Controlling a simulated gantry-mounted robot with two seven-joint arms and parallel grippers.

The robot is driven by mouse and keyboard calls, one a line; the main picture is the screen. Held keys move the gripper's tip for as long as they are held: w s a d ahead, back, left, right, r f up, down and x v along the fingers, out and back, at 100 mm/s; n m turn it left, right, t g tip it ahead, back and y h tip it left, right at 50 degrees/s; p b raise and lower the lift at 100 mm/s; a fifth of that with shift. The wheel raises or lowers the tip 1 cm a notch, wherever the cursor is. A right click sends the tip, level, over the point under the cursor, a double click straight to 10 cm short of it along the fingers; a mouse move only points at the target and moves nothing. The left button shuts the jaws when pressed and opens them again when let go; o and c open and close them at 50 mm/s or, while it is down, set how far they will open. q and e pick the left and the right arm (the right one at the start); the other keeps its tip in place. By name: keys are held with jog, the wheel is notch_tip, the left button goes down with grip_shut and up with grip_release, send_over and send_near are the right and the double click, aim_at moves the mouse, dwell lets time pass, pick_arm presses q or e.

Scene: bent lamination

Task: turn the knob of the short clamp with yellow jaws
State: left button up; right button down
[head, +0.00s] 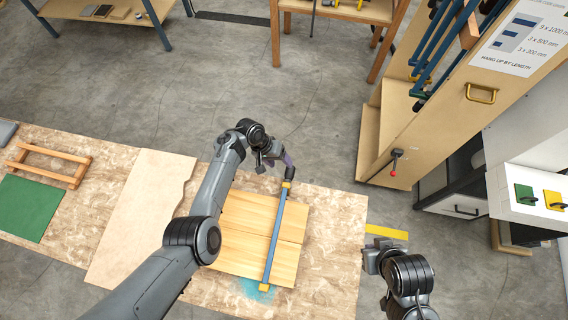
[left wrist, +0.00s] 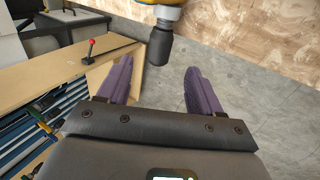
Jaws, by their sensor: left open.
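A clamp with a blue bar (head: 275,235) and yellow jaws lies across the pale wooden boards (head: 238,243). One yellow jaw (head: 264,287) is at the near end, the other (head: 287,185) at the far end. Its black knob (head: 289,172) sticks out past the far jaw, and shows in the left wrist view (left wrist: 160,46). My left gripper (head: 287,159) is at the knob. In the left wrist view its purple fingers (left wrist: 160,64) are open, with the knob's end in line with the gap, near the tips; contact does not show. My right gripper (head: 372,256) is right of the table; its fingers are unclear.
The worktable (head: 335,235) also holds a curved-edge panel (head: 142,210), a green mat (head: 28,207) and a wooden frame (head: 47,165). A clamp rack (head: 440,115) with blue-barred clamps stands at the right. A yellow strip (head: 386,232) lies beside the table.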

pick_arm(q)
jog(key=shift+p+v, duration=0.3)
jog(key=shift+v, duration=1.15)
